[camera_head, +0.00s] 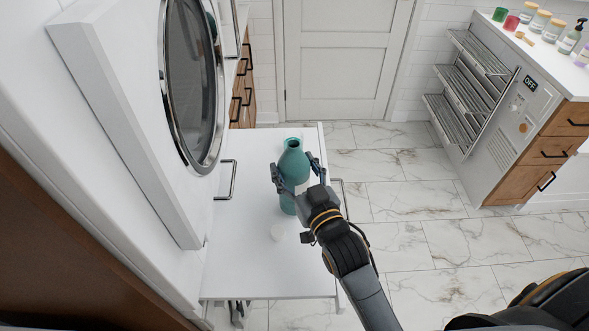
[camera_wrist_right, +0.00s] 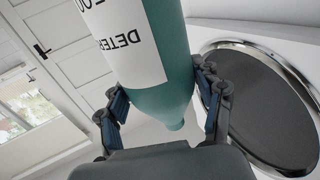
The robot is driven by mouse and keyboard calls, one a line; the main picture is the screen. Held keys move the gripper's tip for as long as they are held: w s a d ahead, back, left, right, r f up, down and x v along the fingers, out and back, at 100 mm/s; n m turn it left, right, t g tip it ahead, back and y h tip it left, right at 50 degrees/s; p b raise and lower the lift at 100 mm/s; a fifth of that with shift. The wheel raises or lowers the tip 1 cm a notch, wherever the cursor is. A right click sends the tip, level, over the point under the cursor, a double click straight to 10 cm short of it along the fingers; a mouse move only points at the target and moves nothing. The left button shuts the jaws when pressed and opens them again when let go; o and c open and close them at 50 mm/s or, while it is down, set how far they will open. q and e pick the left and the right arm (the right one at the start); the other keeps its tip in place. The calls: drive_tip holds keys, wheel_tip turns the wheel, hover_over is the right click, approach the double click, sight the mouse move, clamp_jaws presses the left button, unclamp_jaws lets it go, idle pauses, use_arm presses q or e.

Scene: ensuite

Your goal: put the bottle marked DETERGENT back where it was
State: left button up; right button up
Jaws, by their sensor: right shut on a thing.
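The DETERGENT bottle (camera_head: 293,164) is teal with a narrow neck and stands upright over the white pull-out surface (camera_head: 240,262). My right gripper (camera_head: 293,181) is shut on its body, one finger on each side. In the right wrist view the bottle (camera_wrist_right: 165,98) fills the space between the fingers (camera_wrist_right: 162,100), and its white label with "DETER" shows upside down. I cannot tell whether the base touches the surface. My left gripper is not clearly seen.
A round-doored machine (camera_head: 193,85) stands at the left. Several jars and bottles (camera_head: 541,22) stand on the right counter, beside a drying rack (camera_head: 468,82). The marble floor is clear.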

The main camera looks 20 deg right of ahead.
drive_tip(key=shift+s+f, duration=0.1)
drive_tip(key=shift+f, duration=0.5)
drive_tip(key=shift+f, duration=0.15)
drive_tip(key=o, duration=1.8)
